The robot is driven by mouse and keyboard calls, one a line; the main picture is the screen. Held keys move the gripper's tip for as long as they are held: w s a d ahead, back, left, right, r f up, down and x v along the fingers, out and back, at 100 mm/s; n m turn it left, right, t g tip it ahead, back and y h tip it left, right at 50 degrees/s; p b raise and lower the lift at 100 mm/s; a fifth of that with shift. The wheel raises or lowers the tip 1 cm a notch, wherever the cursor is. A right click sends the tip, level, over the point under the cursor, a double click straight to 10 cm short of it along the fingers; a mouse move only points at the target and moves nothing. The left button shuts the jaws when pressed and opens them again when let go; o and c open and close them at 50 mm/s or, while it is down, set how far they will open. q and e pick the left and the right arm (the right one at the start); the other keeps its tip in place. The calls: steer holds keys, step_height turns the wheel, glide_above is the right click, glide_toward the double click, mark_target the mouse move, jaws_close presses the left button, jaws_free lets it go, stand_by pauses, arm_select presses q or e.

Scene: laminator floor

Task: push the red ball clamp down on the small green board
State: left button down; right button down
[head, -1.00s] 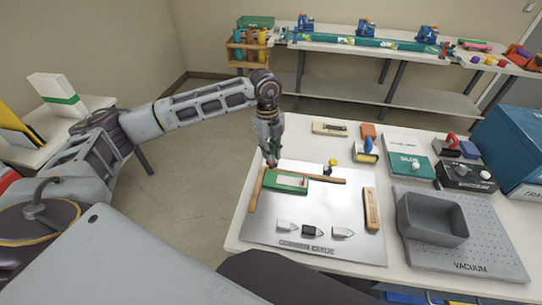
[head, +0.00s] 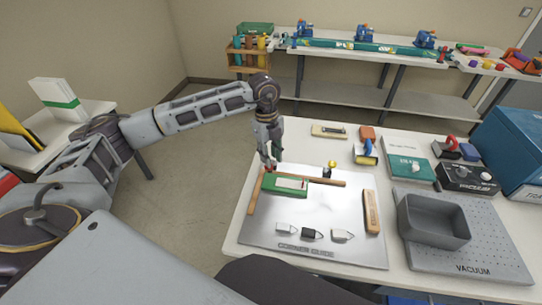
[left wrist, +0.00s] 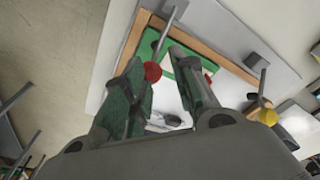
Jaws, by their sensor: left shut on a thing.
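The small green board (head: 270,186) lies on the metal plate, in the corner of two wooden strips; it also shows in the left wrist view (left wrist: 158,45). The red ball clamp (left wrist: 152,72) has a grey rod and stands at the board's corner. My left gripper (head: 270,164) reaches down over that corner and is shut on the red ball clamp. In the left wrist view the ball shows between the fingertips (left wrist: 156,66). The fingers hide part of the board. Whether the clamp touches the board cannot be told. My right gripper is not in view.
A yellow ball clamp (head: 332,165) stands at the far strip, right of the board. Small pointed blocks (head: 312,234) and a wooden block (head: 372,212) lie on the metal plate (head: 270,232). A grey bin (head: 432,240) stands to the right. The plate's middle is clear.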

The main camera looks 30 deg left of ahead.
arm_select(q)
steer(key=a, duration=0.1)
steer(key=w+a, duration=0.1)
steer(key=a, duration=0.1)
steer(key=shift+w+a+f, duration=0.1)
steer(key=shift+w+f, duration=0.1)
steer(key=shift+f, duration=0.15)
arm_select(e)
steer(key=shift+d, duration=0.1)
arm_select(q)
step_height(320, 180, up, 11)
steer(key=w+a, duration=0.1)
steer(key=a, duration=0.1)
steer(key=shift+w+f, duration=0.15)
steer(key=shift+w, duration=0.2)
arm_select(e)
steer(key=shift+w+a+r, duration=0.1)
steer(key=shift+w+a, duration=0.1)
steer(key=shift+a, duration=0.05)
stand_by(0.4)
